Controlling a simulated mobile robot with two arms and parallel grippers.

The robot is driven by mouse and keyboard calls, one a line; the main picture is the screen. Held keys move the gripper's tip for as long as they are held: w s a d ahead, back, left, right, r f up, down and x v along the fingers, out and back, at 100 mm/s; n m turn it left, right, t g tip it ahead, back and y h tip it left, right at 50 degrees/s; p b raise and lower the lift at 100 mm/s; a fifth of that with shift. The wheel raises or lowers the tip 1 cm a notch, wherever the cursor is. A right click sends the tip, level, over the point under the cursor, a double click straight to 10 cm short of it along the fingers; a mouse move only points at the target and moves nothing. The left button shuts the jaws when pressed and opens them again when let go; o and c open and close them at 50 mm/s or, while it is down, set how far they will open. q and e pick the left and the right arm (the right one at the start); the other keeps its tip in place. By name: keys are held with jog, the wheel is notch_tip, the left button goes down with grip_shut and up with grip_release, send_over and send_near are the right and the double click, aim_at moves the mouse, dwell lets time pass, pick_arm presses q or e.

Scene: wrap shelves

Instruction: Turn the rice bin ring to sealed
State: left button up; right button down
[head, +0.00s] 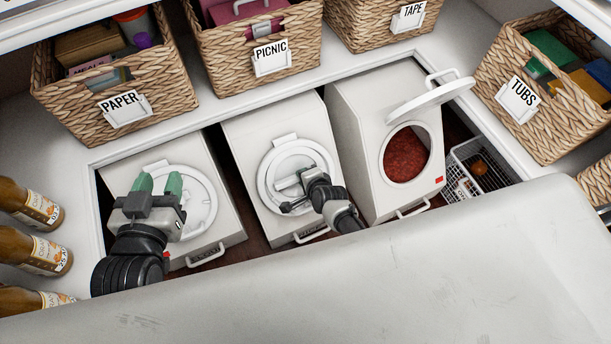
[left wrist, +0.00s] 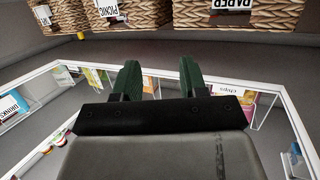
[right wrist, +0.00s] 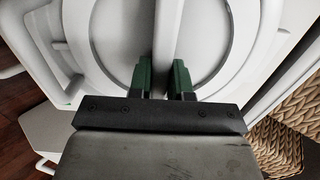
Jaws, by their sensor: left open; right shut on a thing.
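Three white bins stand in a row in the recess in the head view. The middle bin (head: 245,130) has a round lid ring (head: 265,178) with a raised bar across it. My right gripper (head: 292,190) is on that ring. In the right wrist view my right gripper (right wrist: 162,80) is shut on the bar (right wrist: 167,45), a finger on each side. I cannot read which bin is the rice bin or the ring's marks. My left gripper (head: 158,184) is open and empty in front of the left bin's round lid (head: 198,205); its spread fingers show in the left wrist view (left wrist: 160,80).
The right bin (head: 350,105) has its lid (head: 432,100) swung open over red contents (head: 405,155). A wire basket (head: 465,160) stands beside it. Wicker baskets, such as the one labelled PAPER (head: 150,120), line the shelf. Bottles (head: 35,250) stand at far left.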

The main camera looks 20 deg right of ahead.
jog(key=c, duration=1)
grip_release()
jog(key=shift+c, duration=0.2)
jog(key=shift+s+d+r, duration=0.1)
pick_arm(q)
jog(key=s+a+f+g+y+p, duration=0.1)
jog(key=s+a+f+g+p, duration=0.1)
jog(key=s+g, duration=0.3)
jog(key=s+a+f+g+y+p, duration=0.2)
jog(key=s+f+g+p, duration=0.1)
jog(key=s+g, duration=0.3)
jog(key=shift+s+a+f+n+p, duration=0.3)
jog(key=shift+s+a+f, duration=0.1)
jog(key=shift+s+f, duration=0.3)
pick_arm(e)
jog(key=v, duration=1)
jog(key=shift+s, duration=0.25)
pick_arm(q)
jog(key=shift+w, duration=0.1)
pick_arm(e)
jog(key=shift+r, duration=0.1)
